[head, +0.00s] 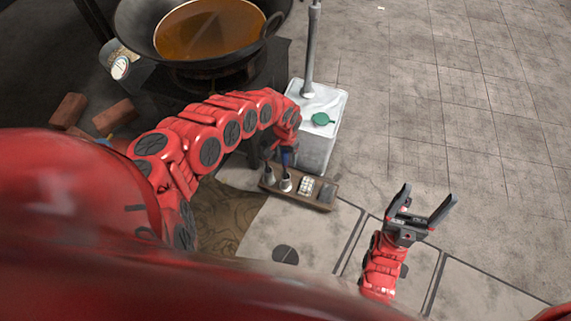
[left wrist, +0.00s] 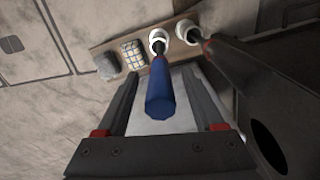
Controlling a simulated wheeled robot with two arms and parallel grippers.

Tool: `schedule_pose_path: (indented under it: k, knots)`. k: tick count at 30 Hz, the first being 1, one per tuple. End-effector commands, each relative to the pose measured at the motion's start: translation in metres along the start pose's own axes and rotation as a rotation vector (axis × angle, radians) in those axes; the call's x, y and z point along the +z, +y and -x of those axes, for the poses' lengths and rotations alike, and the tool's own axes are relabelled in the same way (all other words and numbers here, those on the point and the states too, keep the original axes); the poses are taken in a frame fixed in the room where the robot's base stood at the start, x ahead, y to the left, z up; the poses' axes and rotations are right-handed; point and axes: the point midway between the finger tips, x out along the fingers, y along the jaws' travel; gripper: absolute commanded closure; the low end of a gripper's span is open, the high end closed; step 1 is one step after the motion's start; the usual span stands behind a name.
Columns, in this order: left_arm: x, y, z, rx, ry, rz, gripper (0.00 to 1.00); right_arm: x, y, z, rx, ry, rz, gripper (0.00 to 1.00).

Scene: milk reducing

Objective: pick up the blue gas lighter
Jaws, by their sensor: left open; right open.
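The blue gas lighter (left wrist: 160,94) stands with its thin dark end in a white holder (left wrist: 158,39) on a wooden tray. In the left wrist view its blue handle lies between the two fingers of my left gripper (left wrist: 161,78), which are apart on either side of it. Whether either finger touches it I cannot tell. In the head view the lighter (head: 286,158) is a small blue patch under my left gripper (head: 281,155), mostly hidden. My right gripper (head: 426,203) is open and empty, over the floor at the right.
The wooden tray (head: 325,206) also carries a second white holder (left wrist: 186,31) with a dark tool (left wrist: 225,62), a checked block (left wrist: 133,54) and a grey lump (left wrist: 107,66). A white canister (head: 318,150) stands just behind. A large wok (head: 135,22) is at the back left. Floor at right is clear.

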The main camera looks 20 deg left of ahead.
Motion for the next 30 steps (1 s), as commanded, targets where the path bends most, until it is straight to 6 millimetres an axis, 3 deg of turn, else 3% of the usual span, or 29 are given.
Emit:
schedule_pose_path:
  k: [5, 17, 30]
  knots:
    - [-0.0002, -0.0003, 0.0008, -0.001, 0.0, 0.0, 0.31, -0.0001, 0.0, -0.0007, 0.0, 0.0, 0.0, 0.19]
    - [-0.0001, -0.0003, 0.0008, 0.0, 0.001, 0.0, 1.0, -0.0001, 0.0, -0.0007, 0.0, 0.0, 0.0, 0.19]
    - [-0.0005, -0.0004, 0.0049, 0.0, 0.001, 0.0, 1.0, -0.0005, 0.0002, -0.0027, 0.0, 0.0, 0.0, 0.19]
